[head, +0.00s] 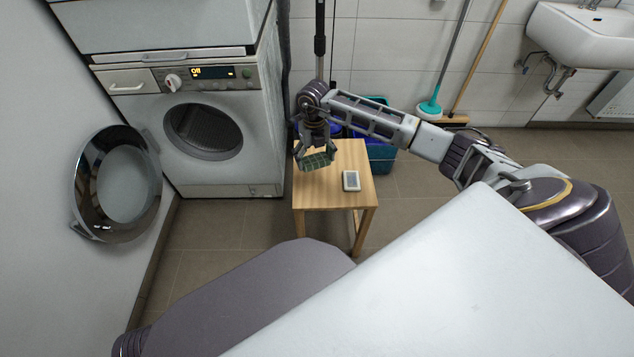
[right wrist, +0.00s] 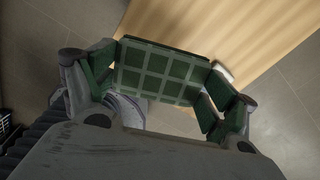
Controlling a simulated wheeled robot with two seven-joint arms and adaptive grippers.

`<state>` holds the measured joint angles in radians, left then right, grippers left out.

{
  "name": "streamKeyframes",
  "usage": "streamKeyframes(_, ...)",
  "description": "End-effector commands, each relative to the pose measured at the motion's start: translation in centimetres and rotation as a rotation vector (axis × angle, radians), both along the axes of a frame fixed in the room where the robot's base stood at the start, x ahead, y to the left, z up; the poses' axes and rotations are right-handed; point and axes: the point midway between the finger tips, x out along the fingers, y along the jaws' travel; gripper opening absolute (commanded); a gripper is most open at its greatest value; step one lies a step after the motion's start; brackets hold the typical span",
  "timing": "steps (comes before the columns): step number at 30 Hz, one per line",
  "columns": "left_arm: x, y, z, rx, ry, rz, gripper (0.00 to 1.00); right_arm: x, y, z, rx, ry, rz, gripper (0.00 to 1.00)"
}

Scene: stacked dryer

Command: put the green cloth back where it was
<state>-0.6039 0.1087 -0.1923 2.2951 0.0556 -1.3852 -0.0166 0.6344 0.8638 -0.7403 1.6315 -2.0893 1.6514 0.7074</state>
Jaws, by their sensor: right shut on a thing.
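The green checked cloth (head: 318,161) is a folded block held between the fingers of my right gripper (head: 315,154), at the left part of the small wooden table (head: 333,186). In the right wrist view the cloth (right wrist: 165,72) spans between the two fingers of the gripper (right wrist: 160,85), with the wooden top (right wrist: 225,30) behind it. I cannot tell whether the cloth touches the table top. My left gripper is not in view.
A small white device (head: 351,181) lies on the table's right part. The dryer (head: 222,150) stands at the left with its round door (head: 116,184) swung open. A teal bin (head: 380,158) stands behind the table. Floor is clear left of the table.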

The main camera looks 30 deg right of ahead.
Motion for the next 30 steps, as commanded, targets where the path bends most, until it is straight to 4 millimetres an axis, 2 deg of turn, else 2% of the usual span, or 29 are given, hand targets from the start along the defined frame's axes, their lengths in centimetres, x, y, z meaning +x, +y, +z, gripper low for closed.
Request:
streamKeyframes(3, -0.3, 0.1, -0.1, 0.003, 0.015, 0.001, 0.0, -0.6, -0.4, -0.1, -0.012, -0.049, 0.015, 0.67)
streamKeyframes(10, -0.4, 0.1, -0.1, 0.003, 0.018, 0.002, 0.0, -0.6, -0.4, -0.1, -0.03, -0.132, 0.026, 0.67)
streamKeyframes(23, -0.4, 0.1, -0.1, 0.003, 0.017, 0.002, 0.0, -0.6, -0.3, -0.1, -0.033, -0.148, 0.026, 0.67)
streamKeyframes(30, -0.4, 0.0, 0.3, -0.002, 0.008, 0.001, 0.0, -0.6, -0.3, -1.8, -0.032, -0.146, 0.026, 0.67)
